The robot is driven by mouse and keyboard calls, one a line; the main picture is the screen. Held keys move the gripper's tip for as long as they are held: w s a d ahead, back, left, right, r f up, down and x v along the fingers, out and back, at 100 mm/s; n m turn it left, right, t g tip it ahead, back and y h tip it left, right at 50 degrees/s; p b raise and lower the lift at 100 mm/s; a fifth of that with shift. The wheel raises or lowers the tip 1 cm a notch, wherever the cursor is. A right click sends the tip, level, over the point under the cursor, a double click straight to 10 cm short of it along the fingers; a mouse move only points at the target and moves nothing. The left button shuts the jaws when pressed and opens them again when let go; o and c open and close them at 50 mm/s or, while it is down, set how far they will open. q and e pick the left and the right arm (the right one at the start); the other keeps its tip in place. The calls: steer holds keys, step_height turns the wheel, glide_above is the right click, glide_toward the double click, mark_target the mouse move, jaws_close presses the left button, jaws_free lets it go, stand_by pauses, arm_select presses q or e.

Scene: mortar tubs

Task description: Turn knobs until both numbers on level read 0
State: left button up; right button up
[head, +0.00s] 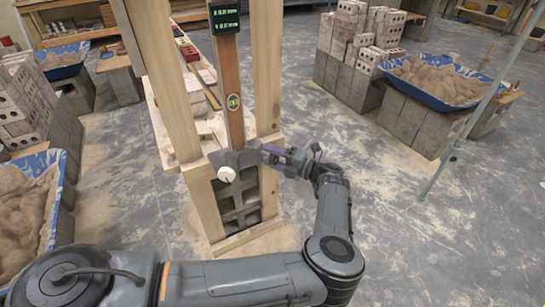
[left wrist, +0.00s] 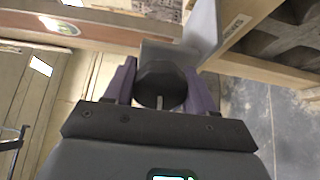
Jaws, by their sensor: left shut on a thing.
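The level is an upright brown wooden bar (head: 228,72) with a green vial (head: 233,102) and a small dark display (head: 225,17) at its top. The display shows two lines of green digits, too small to read surely. My left gripper (head: 268,154) is at the right side of this bracket. In the left wrist view its purple fingers (left wrist: 160,84) are shut on a dark round knob (left wrist: 160,72) with a pale line mark. My right gripper is not in view.
Light wooden posts (head: 173,90) stand on both sides of the level, above stacked grey blocks (head: 240,208). Blue mortar tubs stand at right (head: 440,86) and left (head: 30,205), near brick stacks (head: 352,35).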

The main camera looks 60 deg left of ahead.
arm_select(q)
steer(key=o, duration=1)
steer(key=shift+w+d, duration=0.1)
steer(key=p+v, duration=0.1)
steer(key=v, duration=0.9)
steer(key=shift+w+d+p, duration=0.15)
steer(key=shift+d+p, duration=0.1)
steer(key=shift+p, duration=0.15)
